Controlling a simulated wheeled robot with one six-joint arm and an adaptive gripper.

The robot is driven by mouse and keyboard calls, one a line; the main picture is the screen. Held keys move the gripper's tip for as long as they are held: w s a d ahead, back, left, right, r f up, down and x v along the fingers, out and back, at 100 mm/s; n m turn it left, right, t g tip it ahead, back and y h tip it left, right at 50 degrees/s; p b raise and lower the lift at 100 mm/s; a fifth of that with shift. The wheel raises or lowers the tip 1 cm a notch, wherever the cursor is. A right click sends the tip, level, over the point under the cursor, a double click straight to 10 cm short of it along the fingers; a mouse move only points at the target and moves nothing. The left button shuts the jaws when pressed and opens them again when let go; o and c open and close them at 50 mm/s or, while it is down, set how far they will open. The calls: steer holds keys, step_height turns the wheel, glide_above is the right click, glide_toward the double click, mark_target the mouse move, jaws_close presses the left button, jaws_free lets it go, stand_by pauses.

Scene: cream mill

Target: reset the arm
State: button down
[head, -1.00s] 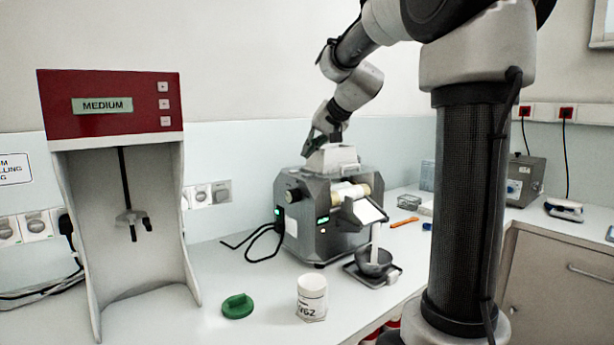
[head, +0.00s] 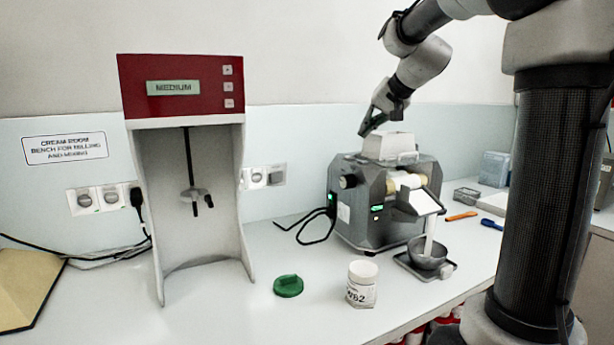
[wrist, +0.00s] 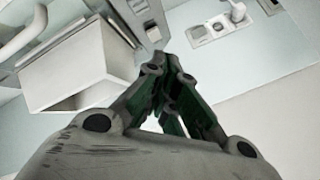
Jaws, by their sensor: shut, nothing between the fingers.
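My gripper (head: 368,130) is shut and empty. In the head view it hangs beside the upper left of the hopper (head: 388,147) on the grey roller mill (head: 368,222), and I cannot tell whether they touch. In the wrist view the green-lined fingers (wrist: 168,75) come together at their tips. The pale box-like hopper also shows there, left of the fingers (wrist: 75,75). My arm reaches in from the upper right of the head view.
White cream runs from the mill's apron (head: 420,202) toward a grey bowl (head: 427,256). A labelled white jar (head: 362,284) stands open-looking beside a green lid (head: 288,286). A red-topped mixer (head: 182,88) stands left. An orange spatula (head: 461,216) lies right of the mill.

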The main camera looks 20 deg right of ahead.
steer(key=s+f+n+g+h, duration=0.1)
steer(key=s+f, duration=0.4)
steer(key=s, duration=0.6)
steer(key=s+a+f+n+g, duration=0.1)
steer(key=s+f, duration=0.4)
steer(key=s, duration=0.6)
steer(key=s+a+f+n+g+h, duration=0.1)
steer(key=s+f, duration=0.4)
steer(key=s, duration=0.6)
steer(key=n+g, duration=0.1)
steer(key=n, duration=0.1)
steer(key=shift+s+f+n+g+h, duration=0.25)
steer(key=shift+s+n+g+h, duration=0.05)
steer(key=shift+s, duration=0.1)
steer(key=shift+a, duration=0.1)
stand_by(4.0)
